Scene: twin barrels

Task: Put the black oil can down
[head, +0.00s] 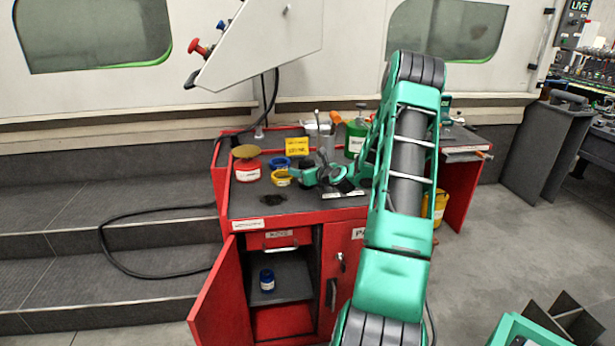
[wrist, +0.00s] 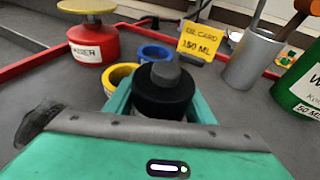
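The black oil can (wrist: 163,92) stands between the two fingers of my gripper (wrist: 160,108) in the wrist view, with a finger against each side. Its lower part is hidden by the gripper body, so I cannot tell whether its base touches the worktop. In the head view my gripper (head: 325,174) is low over the red cart's dark worktop (head: 250,206), and the can is hard to make out there.
A red can with a yellow top (head: 247,164) stands left of the rings. A yellow card (head: 297,146), a grey cup (wrist: 250,60) and a green can (head: 357,136) stand behind. A dark patch (head: 272,199) marks the front worktop. The left cabinet door (head: 221,295) hangs open.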

